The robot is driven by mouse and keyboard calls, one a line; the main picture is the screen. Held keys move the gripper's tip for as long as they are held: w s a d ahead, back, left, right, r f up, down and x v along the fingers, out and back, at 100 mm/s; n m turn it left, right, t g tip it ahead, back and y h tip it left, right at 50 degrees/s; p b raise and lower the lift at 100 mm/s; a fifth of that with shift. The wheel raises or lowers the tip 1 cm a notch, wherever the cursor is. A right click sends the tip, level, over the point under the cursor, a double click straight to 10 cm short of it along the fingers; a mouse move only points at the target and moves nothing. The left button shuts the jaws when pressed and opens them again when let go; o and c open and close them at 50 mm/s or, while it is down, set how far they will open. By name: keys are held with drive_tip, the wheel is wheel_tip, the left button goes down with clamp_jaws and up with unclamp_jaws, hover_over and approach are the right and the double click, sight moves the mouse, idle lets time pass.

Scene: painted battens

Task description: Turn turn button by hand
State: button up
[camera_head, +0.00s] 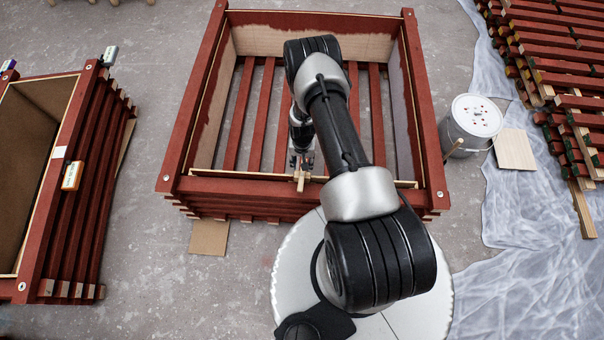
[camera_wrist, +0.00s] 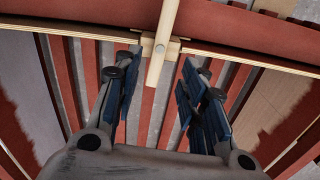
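The turn button is a pale wooden bar on the near rim of the red slatted crate. In the head view the turn button (camera_head: 300,181) shows small at the middle of that rim. In the wrist view the turn button (camera_wrist: 161,42) stands upright in the picture, crossing the rim, and its free end reaches down between my fingertips. My gripper (camera_wrist: 157,72) is open, with one blue finger on each side and gaps to the bar. In the head view my gripper (camera_head: 302,162) is just inside the near rim, partly hidden by my arm.
The crate (camera_head: 193,110) has a slatted bottom and pale inner panels. Another red crate (camera_head: 85,170) with small tagged items stands at left. A white bucket (camera_head: 471,122) and stacked battens (camera_head: 560,45) are at right beside plastic sheeting (camera_head: 540,225).

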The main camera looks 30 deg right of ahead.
sight(302, 174)
wheel_tip(302, 174, down, 9)
drive_tip(key=b, duration=0.2)
drive_tip(key=shift+b, duration=0.35)
drive_tip(key=shift+c, duration=0.4)
clamp_jaws()
